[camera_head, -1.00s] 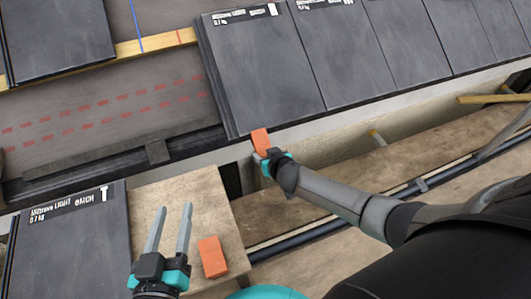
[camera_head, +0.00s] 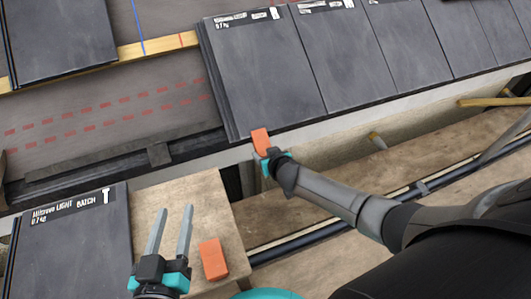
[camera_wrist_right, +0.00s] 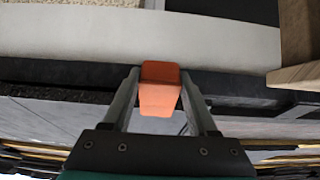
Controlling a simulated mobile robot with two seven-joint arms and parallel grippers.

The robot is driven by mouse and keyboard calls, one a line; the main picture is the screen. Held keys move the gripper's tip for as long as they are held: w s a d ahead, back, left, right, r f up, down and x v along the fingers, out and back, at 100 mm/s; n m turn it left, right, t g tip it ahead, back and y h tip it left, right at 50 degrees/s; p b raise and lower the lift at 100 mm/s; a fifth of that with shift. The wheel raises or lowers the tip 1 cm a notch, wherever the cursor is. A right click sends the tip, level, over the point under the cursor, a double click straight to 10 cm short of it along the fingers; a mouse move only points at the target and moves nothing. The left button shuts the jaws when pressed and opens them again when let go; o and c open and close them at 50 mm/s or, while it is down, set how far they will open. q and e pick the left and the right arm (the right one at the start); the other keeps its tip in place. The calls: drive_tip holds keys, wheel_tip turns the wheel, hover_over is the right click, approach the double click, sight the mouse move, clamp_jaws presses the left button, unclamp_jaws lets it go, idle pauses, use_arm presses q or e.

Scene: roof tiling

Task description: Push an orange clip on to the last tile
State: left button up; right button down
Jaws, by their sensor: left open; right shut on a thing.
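My right gripper (camera_head: 266,155) is shut on an orange clip (camera_head: 260,141) at the lower edge of the leftmost tile (camera_head: 265,75) in the laid row. In the right wrist view the clip (camera_wrist_right: 160,88) sits between the two fingers, close to the dark tile edge. I cannot tell whether it touches the tile. My left gripper (camera_head: 171,232) is open and empty above the wooden board, left of a second orange clip (camera_head: 213,259) lying there.
A loose dark tile (camera_head: 70,240) lies at the lower left beside the wooden board (camera_head: 205,200). Bare underlay (camera_head: 100,110) with red dashes lies left of the laid row. A yellow batten (camera_head: 160,44) runs along the top left. A gutter-like pale edge runs below the tiles.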

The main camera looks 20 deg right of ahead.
sight(268, 146)
drive_tip(key=shift+w+r, duration=0.55)
drive_tip(key=shift+w, duration=0.2)
idle(0.5)
drive_tip(key=c, duration=0.6)
unclamp_jaws()
drive_tip(key=o, duration=0.5)
drive_tip(key=shift+s+f, duration=0.1)
drive_tip(key=shift+s, duration=0.05)
drive_tip(key=s+r+p, duration=0.1)
drive_tip(key=r+p, duration=0.1)
drive_tip(key=s+r+p, duration=0.1)
drive_tip(key=r+p, duration=0.1)
drive_tip(key=p, duration=0.1)
drive_tip(key=s+r+p, duration=0.1)
drive_tip(key=r+p, duration=0.1)
drive_tip(key=shift+s+a+p, duration=0.1)
drive_tip(key=shift+s+p, duration=0.2)
drive_tip(key=shift+s, duration=0.05)
drive_tip(key=shift+f, duration=0.1)
